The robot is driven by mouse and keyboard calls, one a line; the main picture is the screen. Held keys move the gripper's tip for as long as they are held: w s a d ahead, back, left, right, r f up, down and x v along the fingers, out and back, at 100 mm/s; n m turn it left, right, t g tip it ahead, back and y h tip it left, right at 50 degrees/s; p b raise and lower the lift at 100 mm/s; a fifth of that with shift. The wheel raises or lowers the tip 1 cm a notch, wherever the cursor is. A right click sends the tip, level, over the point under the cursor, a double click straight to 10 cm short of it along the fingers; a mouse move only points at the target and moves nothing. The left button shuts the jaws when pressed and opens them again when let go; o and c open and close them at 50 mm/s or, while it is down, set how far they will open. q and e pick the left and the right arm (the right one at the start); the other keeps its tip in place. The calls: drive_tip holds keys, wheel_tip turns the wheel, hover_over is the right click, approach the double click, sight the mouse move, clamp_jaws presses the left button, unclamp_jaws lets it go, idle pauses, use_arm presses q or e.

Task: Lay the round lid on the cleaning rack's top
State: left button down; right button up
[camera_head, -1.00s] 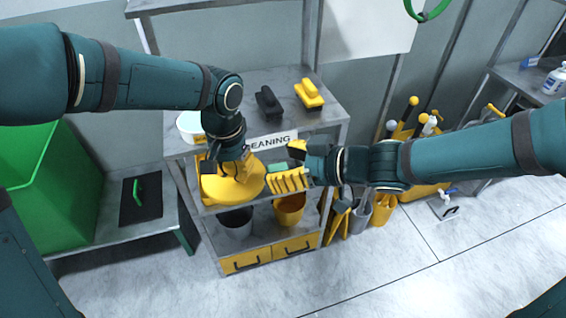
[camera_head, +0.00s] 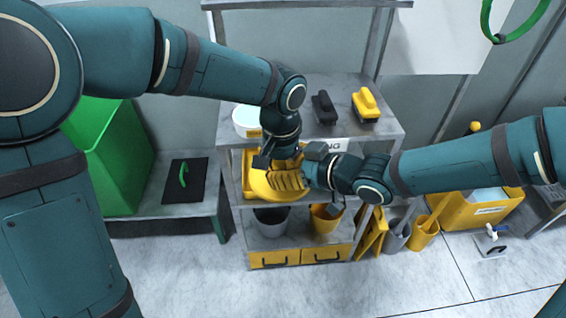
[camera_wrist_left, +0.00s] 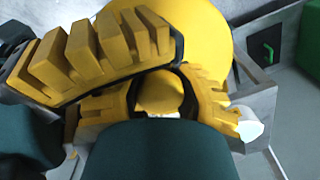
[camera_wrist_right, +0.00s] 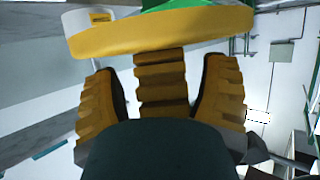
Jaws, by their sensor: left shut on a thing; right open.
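The round yellow lid (camera_head: 258,187) is at the front of the cleaning rack (camera_head: 384,127), below its top surface. My left gripper (camera_wrist_left: 160,95) is shut on the lid's yellow knob (camera_wrist_left: 160,88), and the disc (camera_wrist_left: 208,28) shows behind it. My right gripper (camera_wrist_right: 162,75) is open and empty, close to the lid. In the right wrist view the lid's rim (camera_wrist_right: 165,36) crosses above its fingers, and a ribbed finger of my left gripper (camera_wrist_right: 160,85) shows between them. Whether it touches the lid is unclear.
The rack's top bears a white tub (camera_head: 247,122), a black brush (camera_head: 324,108) and a yellow brush (camera_head: 366,104); its front right is bare. A grey bucket (camera_head: 272,221) and a yellow bucket (camera_head: 325,219) stand below. A green bin (camera_head: 115,155) is at the left.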

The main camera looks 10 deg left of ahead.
drive_tip(key=shift+w+a+f, duration=0.2)
drive_tip(key=shift+a+f, duration=0.05)
drive_tip(key=shift+a, duration=0.25)
clamp_jaws()
use_arm(q)
drive_tip(key=c, duration=0.6)
unclamp_jaws()
drive_tip(key=shift+s, duration=0.1)
drive_tip(key=shift+c, duration=0.2)
use_arm(e)
drive_tip(key=shift+w+d, duration=0.1)
